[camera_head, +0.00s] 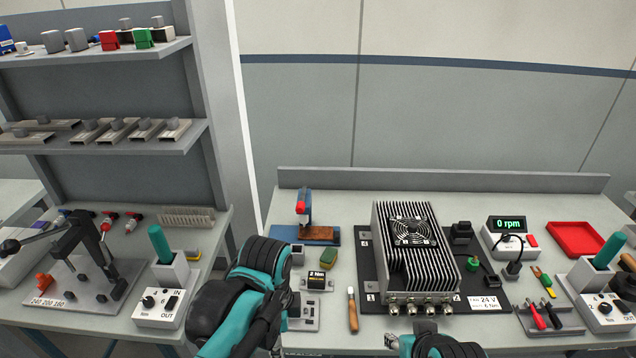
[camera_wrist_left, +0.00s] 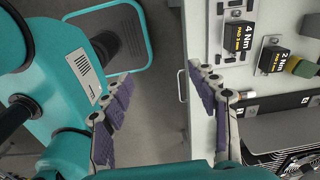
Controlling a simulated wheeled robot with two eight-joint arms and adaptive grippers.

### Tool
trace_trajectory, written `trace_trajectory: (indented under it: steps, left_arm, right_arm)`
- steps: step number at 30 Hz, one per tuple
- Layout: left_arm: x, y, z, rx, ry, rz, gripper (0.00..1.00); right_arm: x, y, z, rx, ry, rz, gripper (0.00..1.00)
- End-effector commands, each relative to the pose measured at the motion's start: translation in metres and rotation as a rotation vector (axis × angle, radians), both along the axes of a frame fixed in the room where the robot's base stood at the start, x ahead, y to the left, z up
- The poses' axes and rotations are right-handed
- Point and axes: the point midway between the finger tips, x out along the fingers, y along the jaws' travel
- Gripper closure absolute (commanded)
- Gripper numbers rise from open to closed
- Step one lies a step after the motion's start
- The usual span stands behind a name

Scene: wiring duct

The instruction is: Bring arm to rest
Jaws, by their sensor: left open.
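My left arm, teal and black, comes in at the bottom of the head view, left of the module. Its gripper (camera_wrist_left: 160,115) shows in the left wrist view, with its purple-padded fingers spread apart and nothing between them. The grey floor and the bench's front edge (camera_wrist_left: 190,55) lie beyond the fingers. In the head view the fingers are mostly hidden by the arm. Part of my right arm shows at the bottom edge of the head view, below the module's connectors. Its jaw state cannot be made out.
A finned module with a fan (camera_head: 405,255) stands on a black plate on the bench. A 2 Nm block (camera_head: 317,281) and a wooden-handled tool (camera_head: 352,310) lie near my left arm. A grey shelf rack (camera_head: 195,95) stands left. A red tray (camera_head: 575,239) is at the right.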

Motion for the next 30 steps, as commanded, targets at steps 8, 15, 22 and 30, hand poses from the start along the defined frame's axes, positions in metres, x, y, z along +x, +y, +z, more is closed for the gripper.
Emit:
trace_trajectory:
  steps: [8,15,22,30]
  left_arm:
    - [0.0,0.018,-0.001,-0.042,-0.091,0.254,0.4]
    - [-0.001,0.044,-0.002,-0.131,-0.218,0.624,0.4]
    - [-0.004,0.08,-0.005,-0.316,-0.381,1.142,0.4]
    - [-0.004,0.102,-0.005,-0.49,-0.471,1.475,0.4]
  right_arm:
    - [0.0,0.0,0.0,0.0,0.0,0.0,0.58]
    - [0.0,0.0,0.0,0.0,0.0,0.0,0.58]
    - [0.0,0.0,0.0,0.0,0.0,0.0,0.58]
    - [0.0,0.0,0.0,0.0,0.0,0.0,0.58]
